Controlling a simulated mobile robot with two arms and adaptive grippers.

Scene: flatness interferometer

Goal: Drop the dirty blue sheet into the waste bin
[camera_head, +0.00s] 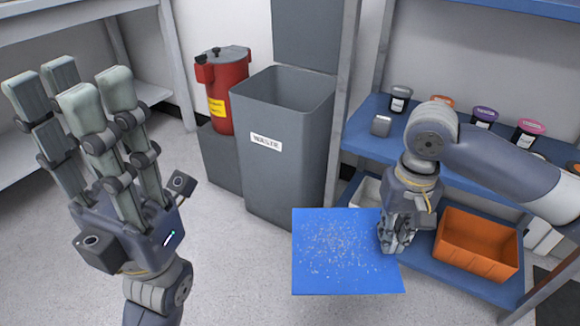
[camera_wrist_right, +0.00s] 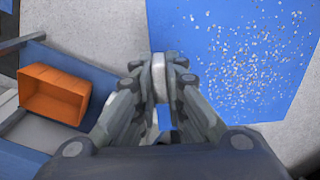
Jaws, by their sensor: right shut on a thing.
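The dirty blue sheet (camera_head: 335,255) is flat, with pale specks scattered over it. My right gripper (camera_head: 396,240) is shut on its right edge and holds it level above the floor, in front of the shelf. The right wrist view also shows the speckled sheet (camera_wrist_right: 235,60) beyond my closed fingers (camera_wrist_right: 160,75). The waste bin (camera_head: 280,150) is a tall grey open-topped box labelled WASTE, standing behind the sheet and up to its left. My left gripper (camera_head: 85,105) is raised at the left, fingers spread, open and empty.
A red can with a grey lid (camera_head: 223,90) stands on a grey block left of the bin. The blue shelf (camera_head: 360,135) at the right bears several lidded jars. An orange crate (camera_head: 478,243) sits on the lower shelf. The floor before the bin is clear.

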